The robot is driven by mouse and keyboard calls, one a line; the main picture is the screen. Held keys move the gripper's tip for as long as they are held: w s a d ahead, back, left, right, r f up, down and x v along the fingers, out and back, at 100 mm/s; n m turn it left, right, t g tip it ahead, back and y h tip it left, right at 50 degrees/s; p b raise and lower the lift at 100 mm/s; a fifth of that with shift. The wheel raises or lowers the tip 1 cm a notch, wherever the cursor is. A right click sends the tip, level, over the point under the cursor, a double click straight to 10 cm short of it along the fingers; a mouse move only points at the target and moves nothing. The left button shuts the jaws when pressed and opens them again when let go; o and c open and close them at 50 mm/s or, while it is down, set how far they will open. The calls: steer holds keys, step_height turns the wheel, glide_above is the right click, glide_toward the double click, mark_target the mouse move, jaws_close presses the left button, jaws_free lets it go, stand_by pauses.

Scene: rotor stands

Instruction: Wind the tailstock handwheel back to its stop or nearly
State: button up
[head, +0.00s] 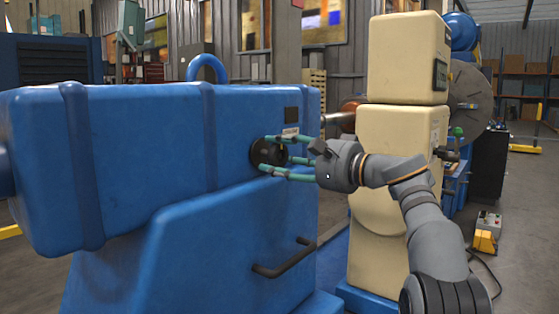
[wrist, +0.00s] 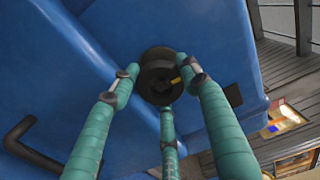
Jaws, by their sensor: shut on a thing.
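The tailstock (head: 150,140) is the large blue housing filling the left of the head view. Its handwheel (head: 262,152) is a small round black wheel on the housing's right-hand face. In the wrist view the handwheel (wrist: 158,68) shows face on, with a dark square in its middle and a small yellow mark near its right side. My gripper (head: 285,157) has three teal fingers and reaches the wheel from the right. In the wrist view the fingers of my gripper (wrist: 160,85) are closed around the wheel's rim, left, right and below. How far the wheel is wound cannot be told.
A black bar handle (head: 285,260) sticks out of the housing below the wheel. A cream machine column (head: 400,130) stands close behind my wrist. A control box (head: 487,232) with a yellow base stands on the floor at the right.

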steer(key=shift+s+a, duration=0.15)
steer(key=shift+a, duration=0.1)
steer(key=o, duration=1.2)
steer(key=shift+s, duration=0.1)
steer(key=shift+c, duration=0.2)
steer(key=shift+d, duration=0.1)
steer(key=shift+d, duration=0.15)
steer(key=v, duration=1.1)
steer(key=shift+s+d, duration=0.2)
steer(key=shift+d, duration=0.05)
steer(key=shift+w+a, duration=0.1)
